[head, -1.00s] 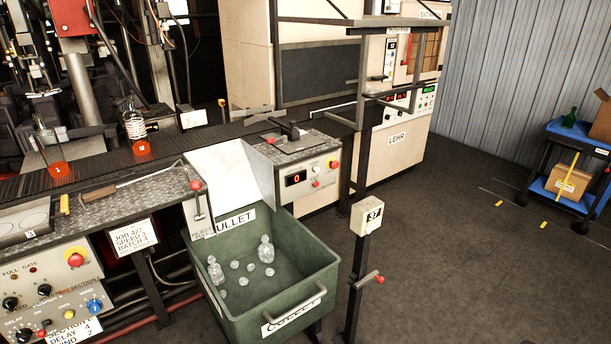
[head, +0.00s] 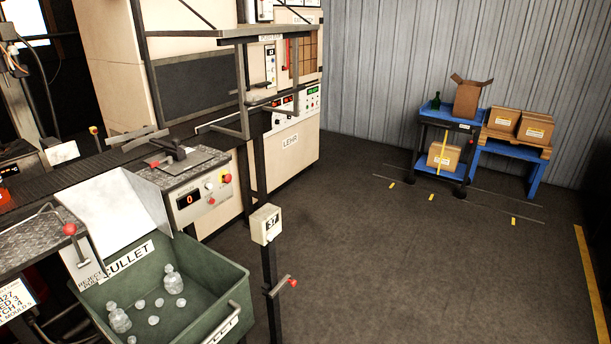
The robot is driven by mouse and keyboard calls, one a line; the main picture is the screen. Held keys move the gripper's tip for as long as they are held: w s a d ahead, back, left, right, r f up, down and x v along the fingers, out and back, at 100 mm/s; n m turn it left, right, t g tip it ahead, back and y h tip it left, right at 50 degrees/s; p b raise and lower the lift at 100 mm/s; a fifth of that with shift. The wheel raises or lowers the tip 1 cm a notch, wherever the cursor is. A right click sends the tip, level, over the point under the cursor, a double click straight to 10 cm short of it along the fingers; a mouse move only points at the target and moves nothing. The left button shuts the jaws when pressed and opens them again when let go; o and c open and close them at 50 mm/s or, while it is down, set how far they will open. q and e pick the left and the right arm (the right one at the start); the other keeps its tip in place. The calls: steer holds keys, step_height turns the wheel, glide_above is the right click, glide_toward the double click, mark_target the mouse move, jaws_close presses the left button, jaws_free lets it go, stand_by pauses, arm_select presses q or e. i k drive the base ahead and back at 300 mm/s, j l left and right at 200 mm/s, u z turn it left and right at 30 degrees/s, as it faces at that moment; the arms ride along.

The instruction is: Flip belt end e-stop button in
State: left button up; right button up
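The belt end control box (head: 187,207) stands at the end of the conveyor, just left of the lehr. On its front face are a red digital display (head: 189,198) reading 0, a white knob (head: 208,186) and a small red button (head: 211,201). A red mushroom e-stop button (head: 226,178) on a yellow base sits at the right edge of that face. It is too small to tell whether it is pressed in or out. Neither of my grippers shows in the head view.
A green cullet bin (head: 205,268) with bottles and glass lumps stands in front of the box. The lehr (head: 293,150) is behind. Open floor (head: 400,260) lies to the right, with a blue cart (head: 446,165) beyond.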

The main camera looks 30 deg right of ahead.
mark_target(227, 178)
steer(key=z, duration=0.45)
steer(key=i+l+z, duration=0.3)
steer(key=i+l, duration=1.05)
